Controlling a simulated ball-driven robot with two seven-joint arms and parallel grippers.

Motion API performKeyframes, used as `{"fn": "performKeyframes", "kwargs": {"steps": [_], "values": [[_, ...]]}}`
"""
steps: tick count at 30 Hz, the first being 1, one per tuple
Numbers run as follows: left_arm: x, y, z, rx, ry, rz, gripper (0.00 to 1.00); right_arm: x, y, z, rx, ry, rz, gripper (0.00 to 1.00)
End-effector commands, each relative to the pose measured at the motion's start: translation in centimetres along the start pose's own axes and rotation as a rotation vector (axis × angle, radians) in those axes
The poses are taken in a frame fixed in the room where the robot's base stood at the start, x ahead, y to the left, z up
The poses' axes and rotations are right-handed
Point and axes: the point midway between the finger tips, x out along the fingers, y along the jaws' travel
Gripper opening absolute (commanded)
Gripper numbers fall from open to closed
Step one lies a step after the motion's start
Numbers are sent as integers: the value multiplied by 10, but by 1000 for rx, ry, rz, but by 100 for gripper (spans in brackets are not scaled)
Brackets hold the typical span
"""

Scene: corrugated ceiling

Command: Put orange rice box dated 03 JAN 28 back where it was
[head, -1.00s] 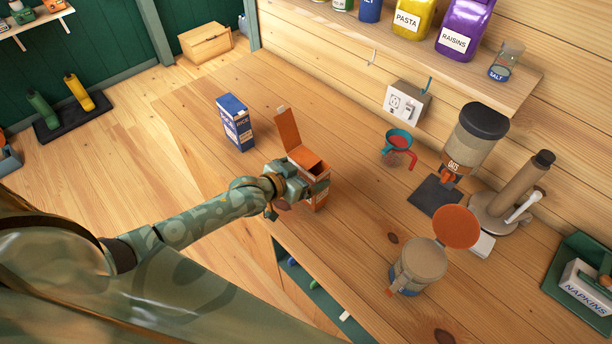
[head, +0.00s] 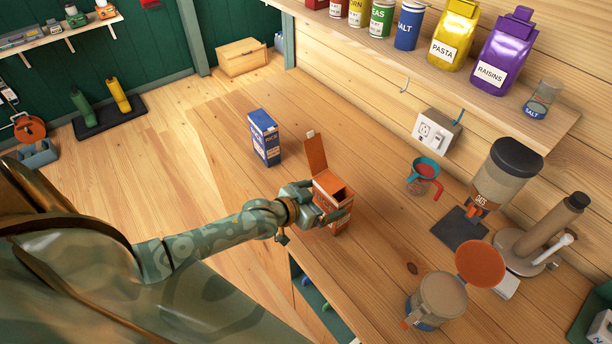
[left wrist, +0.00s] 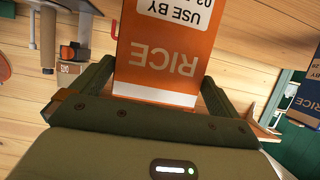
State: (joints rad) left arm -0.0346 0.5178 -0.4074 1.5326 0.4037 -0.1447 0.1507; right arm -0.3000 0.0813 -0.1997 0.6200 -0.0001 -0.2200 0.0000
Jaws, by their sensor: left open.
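The orange rice box (head: 329,184) stands on the wooden counter with its top flap up and open. In the left wrist view the orange box (left wrist: 165,45) appears upside down, showing "RICE" and "USE BY 03"; the rest of the date is cut off. My left gripper (head: 337,212) is at the box's near side, with its open fingers on either side of it. In the left wrist view the left gripper (left wrist: 155,85) has one finger to each side of the box. My right gripper is not in view.
A blue rice box (head: 265,138) stands on the counter behind the orange one. A measuring cup (head: 424,175), oats dispenser (head: 503,180) and open-lidded canister (head: 440,298) stand to the right. A shelf (head: 440,70) above holds jars and bags. The counter between the two boxes and the wall is clear.

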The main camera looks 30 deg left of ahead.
Motion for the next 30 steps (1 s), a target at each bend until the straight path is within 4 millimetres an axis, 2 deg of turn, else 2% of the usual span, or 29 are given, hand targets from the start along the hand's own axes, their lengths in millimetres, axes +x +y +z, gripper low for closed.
{"fn": "performKeyframes", "kwargs": {"steps": [3, 10, 15, 21, 23, 26, 29, 30], "values": [[-31, 0, 0, 0, -3, 1, 100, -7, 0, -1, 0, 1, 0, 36], [-76, 0, 0, 0, -1, 0, 100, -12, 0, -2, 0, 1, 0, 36], [-89, 0, 0, 0, 0, 0, 100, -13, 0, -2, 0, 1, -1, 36], [-90, 0, 0, 0, 0, 0, 100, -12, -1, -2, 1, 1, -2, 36], [-89, -2, 6, -1, -11, -8, 100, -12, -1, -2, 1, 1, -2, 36], [-86, -11, 45, -1, -84, -53, 100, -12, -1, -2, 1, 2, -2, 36], [-90, -20, 126, 1, -241, -124, 100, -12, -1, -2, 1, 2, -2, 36], [-96, -19, 164, 1, -317, -147, 100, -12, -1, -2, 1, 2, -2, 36]]}}
